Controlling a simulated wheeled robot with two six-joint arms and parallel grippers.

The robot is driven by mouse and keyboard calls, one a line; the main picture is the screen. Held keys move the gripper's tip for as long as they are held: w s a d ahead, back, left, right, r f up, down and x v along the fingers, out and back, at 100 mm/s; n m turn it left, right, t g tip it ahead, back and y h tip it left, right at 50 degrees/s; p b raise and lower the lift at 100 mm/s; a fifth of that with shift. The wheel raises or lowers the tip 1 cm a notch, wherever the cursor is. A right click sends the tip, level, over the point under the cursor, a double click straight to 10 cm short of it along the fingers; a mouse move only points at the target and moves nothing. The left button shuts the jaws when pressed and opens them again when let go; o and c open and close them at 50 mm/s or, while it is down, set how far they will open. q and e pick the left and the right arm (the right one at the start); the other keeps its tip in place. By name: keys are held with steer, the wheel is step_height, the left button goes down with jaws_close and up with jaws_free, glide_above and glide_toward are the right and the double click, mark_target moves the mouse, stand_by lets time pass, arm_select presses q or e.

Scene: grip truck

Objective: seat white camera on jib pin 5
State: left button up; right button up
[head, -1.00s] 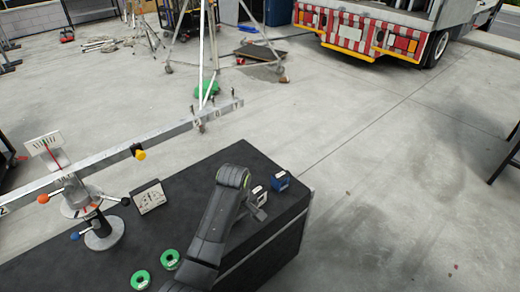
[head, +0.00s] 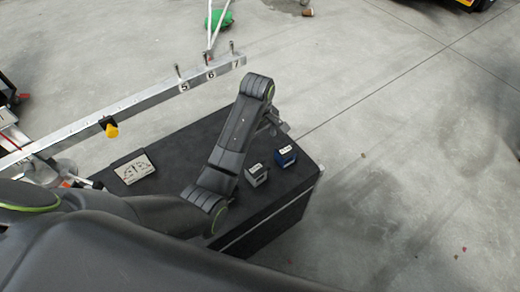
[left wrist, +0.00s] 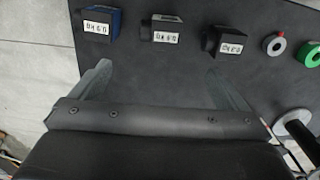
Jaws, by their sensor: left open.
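The white camera appears to be the pale grey-white block with a white label (head: 257,174), standing on the black case top. In the left wrist view it is the middle block (left wrist: 165,30), just beyond the fingertips. My left gripper (head: 278,126) is at the case's far edge, beyond the blocks; in the left wrist view its fingers (left wrist: 160,74) are spread wide and empty. The silver jib beam (head: 135,100) crosses at the left. Pin 5 (head: 178,73) stands upright and bare above the numeral 5. My right gripper is not in view.
A blue block (head: 285,156) stands close beside the white one; a black block (left wrist: 230,42) is on its other side. A yellow-orange knob (head: 111,129) hangs on the beam.

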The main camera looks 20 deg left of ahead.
mark_target(258, 167)
arm_select(q)
steer(key=f, duration=0.5)
steer(key=shift+s+f, duration=0.2)
step_height(258, 167, down, 5)
steer(key=shift+f, duration=0.1)
step_height(258, 167, down, 4)
steer(key=shift+w+r+b, duration=0.1)
steer(key=shift+w+b, duration=0.05)
steer(key=shift+b, duration=0.2)
steer(key=shift+f, duration=0.75)
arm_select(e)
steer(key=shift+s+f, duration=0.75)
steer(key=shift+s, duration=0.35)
